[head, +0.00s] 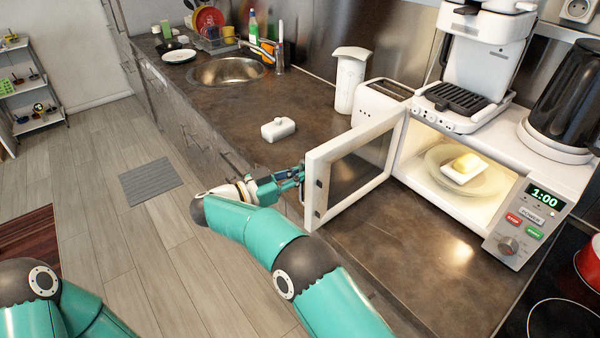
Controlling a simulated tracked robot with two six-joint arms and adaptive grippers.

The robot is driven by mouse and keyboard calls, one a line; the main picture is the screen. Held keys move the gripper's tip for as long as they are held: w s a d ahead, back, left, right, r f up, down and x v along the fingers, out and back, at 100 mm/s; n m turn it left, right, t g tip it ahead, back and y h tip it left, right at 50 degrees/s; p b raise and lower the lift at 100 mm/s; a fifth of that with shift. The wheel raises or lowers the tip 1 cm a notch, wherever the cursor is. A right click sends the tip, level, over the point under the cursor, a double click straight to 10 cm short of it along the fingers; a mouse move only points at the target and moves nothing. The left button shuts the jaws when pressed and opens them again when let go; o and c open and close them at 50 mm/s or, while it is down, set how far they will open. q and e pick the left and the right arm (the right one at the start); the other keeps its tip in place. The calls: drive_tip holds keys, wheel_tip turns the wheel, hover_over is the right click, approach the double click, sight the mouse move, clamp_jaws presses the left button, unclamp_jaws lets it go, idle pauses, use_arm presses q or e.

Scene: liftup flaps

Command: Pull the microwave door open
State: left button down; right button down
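The white microwave (494,158) stands on the counter at the right, its lit inside showing. Its door (358,168) is swung wide open toward the left, with a dark window in a white frame.
A white coffee machine (484,55) and a dark kettle (566,95) stand on the microwave. A toaster (381,98), a white jug (350,80) and a small white lidded dish (278,129) stand behind the door. A red pot (588,262) is at the right edge.

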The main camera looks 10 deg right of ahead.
use_arm(q)
drive_tip(key=shift+w+a+r+p, duration=0.15)
drive_tip(key=shift+w+r+p, duration=0.15)
drive_tip(key=shift+w+r, duration=0.1)
use_arm(e)
drive_tip(key=shift+w+a+m+g, duration=0.15)
drive_tip(key=shift+w+m+g, duration=0.25)
drive_tip(key=shift+w, duration=0.5)
drive_tip(key=c, duration=1.5)
unclamp_jaws()
use_arm(q)
drive_tip(key=shift+w, duration=0.1)
